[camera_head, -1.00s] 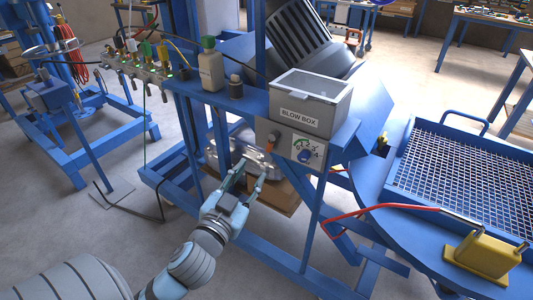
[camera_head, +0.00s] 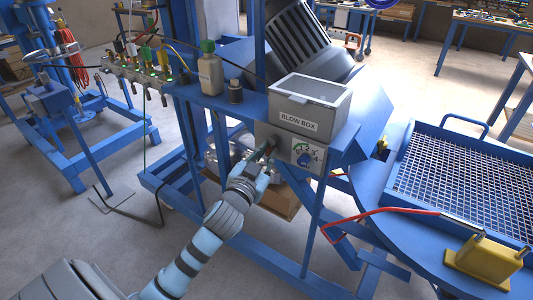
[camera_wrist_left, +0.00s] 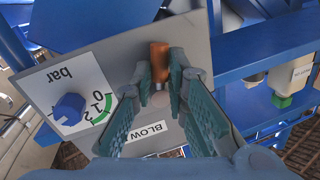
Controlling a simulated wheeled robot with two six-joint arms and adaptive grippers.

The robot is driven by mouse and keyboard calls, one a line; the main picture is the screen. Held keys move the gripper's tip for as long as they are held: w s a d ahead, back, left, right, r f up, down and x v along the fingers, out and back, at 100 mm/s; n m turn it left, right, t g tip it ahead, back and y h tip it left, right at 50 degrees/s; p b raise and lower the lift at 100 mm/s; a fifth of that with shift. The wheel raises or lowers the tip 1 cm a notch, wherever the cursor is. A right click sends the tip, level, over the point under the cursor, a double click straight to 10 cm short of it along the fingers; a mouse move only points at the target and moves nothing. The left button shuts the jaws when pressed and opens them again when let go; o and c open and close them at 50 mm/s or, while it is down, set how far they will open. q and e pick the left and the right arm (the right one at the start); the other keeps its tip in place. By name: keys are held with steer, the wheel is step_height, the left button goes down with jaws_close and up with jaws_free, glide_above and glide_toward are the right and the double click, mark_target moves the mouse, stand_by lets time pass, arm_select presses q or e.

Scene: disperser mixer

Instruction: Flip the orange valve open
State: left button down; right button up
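The orange valve (camera_wrist_left: 160,60) is a small orange handle on the grey panel of the blow box (camera_head: 312,107). In the wrist view it stands between the two fingertips of my left gripper (camera_wrist_left: 161,82). The fingers are spread, one on each side of the handle's lower part; I cannot tell whether they touch it. In the head view my left gripper (camera_head: 257,160) reaches up to the panel and hides the valve. My right gripper is in neither view.
A blue knob (camera_wrist_left: 69,109) with a bar scale sits beside the valve on the panel. A green-capped bottle (camera_head: 210,70) and a small dark bottle (camera_head: 235,90) stand on the blue frame left of the box. Blue frame beams surround the arm.

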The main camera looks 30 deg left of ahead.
arm_select(q)
steer(key=n+p, duration=0.1)
steer(key=p, duration=0.1)
steer(key=n+p, duration=0.1)
steer(key=p, duration=0.1)
steer(key=shift+d+r+n+g, duration=0.3)
steer(key=shift+d, duration=0.05)
steer(key=shift+f, duration=0.25)
steer(key=c, duration=1.6)
jaws_free()
steer(key=v, duration=1.2)
